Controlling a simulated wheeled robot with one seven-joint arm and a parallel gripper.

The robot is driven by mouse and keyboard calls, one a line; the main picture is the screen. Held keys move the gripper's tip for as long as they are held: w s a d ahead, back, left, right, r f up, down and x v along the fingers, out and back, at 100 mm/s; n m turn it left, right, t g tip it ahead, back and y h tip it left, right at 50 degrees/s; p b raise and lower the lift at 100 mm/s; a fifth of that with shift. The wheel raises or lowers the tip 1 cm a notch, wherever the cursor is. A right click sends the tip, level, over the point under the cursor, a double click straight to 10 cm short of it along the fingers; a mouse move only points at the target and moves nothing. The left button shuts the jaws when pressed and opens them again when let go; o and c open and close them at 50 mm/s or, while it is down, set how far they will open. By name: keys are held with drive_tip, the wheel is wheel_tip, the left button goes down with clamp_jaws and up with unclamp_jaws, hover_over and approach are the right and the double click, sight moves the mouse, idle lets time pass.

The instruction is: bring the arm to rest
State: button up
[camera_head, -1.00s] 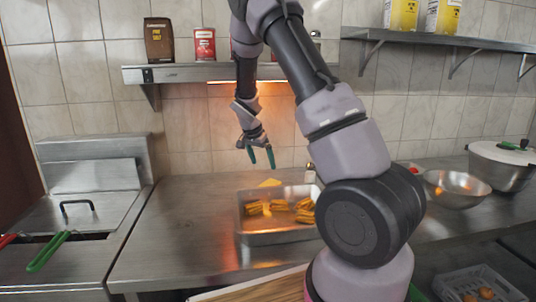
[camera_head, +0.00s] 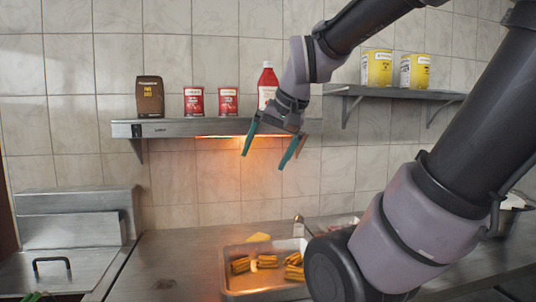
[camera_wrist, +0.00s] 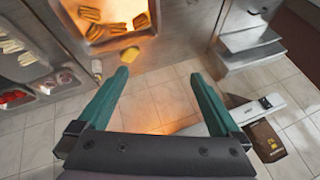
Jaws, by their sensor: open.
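My gripper (camera_head: 268,148) is open and empty in the head view. Its two green-tipped fingers are spread in front of the tiled wall, just below the wall shelf and above the counter. In the wrist view my gripper (camera_wrist: 160,95) shows both fingers apart with nothing between them. My arm reaches in from the right of the head view, bent at the elbow.
A metal tray (camera_head: 228,272) with several grilled pieces stands on the counter (camera_head: 170,262) below. A lit shelf (camera_head: 185,128) holds a brown bag (camera_head: 150,97), two red cans and a red bottle (camera_head: 267,86). Yellow tins stand on the right shelf (camera_head: 395,91).

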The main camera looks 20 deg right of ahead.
drive_tip(key=s, duration=0.3)
drive_tip(key=shift+a+r+n+t, duration=0.15)
drive_tip(key=shift+a+n+t, duration=0.15)
drive_tip(key=shift+a+n, duration=0.1)
drive_tip(key=shift+w, duration=0.1)
idle(0.9)
